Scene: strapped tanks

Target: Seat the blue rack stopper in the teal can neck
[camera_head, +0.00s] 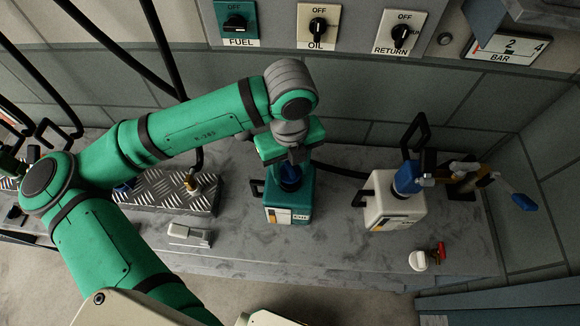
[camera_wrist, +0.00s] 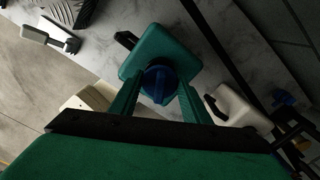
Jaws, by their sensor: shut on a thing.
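The teal can (camera_head: 287,212) stands upright on the grey bench in the head view, with a white label on its front. It also shows in the wrist view (camera_wrist: 160,48), beyond the fingers. My gripper (camera_head: 290,166) points down over the can's top. It is shut on the blue stopper (camera_head: 290,182), which shows between the two green fingers in the wrist view (camera_wrist: 158,82). The stopper is over the can's neck area and hides the neck. I cannot tell whether it is in the neck or just above it.
A white can (camera_head: 393,215) with a blue cap (camera_head: 408,178) stands to the right. A chequered metal plate (camera_head: 160,200) with a brass fitting lies left. A wall with dials rises behind.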

